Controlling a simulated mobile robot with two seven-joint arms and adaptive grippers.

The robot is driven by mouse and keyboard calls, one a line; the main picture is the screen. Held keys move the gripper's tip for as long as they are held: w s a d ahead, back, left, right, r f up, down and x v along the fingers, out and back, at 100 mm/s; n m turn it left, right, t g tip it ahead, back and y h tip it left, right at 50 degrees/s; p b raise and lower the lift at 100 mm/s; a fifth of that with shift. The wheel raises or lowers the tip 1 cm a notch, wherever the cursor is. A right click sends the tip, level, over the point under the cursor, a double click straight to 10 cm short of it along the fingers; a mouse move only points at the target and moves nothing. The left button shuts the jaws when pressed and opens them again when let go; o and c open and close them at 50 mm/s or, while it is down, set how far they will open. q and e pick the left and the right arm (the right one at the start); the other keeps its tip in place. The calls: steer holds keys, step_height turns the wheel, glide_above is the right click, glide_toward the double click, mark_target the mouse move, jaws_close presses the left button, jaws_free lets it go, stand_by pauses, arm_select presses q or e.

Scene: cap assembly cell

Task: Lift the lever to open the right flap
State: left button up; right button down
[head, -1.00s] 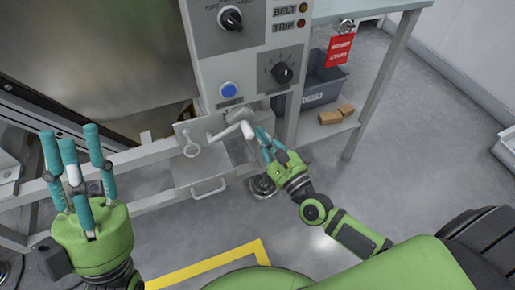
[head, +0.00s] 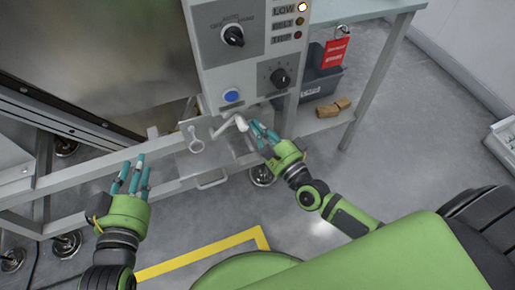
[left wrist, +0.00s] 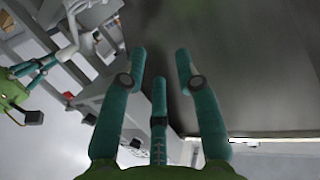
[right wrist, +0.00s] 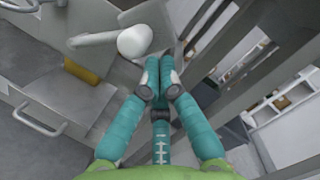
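The lever (head: 226,124) is a pale bar with a rounded white knob, below the blue button on the grey control panel. Its knob (right wrist: 135,41) is large in the right wrist view, just left of and beyond my fingertips. My right gripper (head: 258,134) is beside the knob on its right. Its fingertips (right wrist: 161,68) are together with nothing seen between them. I cannot tell whether they touch the lever. The right flap cannot be clearly made out behind the lever.
A drawer handle (head: 212,180) is below. The floor in front is clear, with a yellow line (head: 205,252).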

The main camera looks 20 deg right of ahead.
arm_select(q)
steer(key=shift+s+a+f+g+y, duration=0.15)
steer(key=shift+s+a+f+g, duration=0.2)
steer(key=shift+f, duration=0.3)
steer(key=shift+a+f+g+y, duration=0.1)
steer(key=shift+a+f+g, duration=0.05)
steer(key=shift+f+g, duration=0.4)
steer(key=shift+s+a+f+g+y, duration=0.2)
steer(key=shift+a+f+g, duration=0.1)
steer(key=shift+f, duration=0.4)
arm_select(e)
steer(key=shift+r, duration=0.15)
arm_select(q)
steer(key=shift+d, duration=0.1)
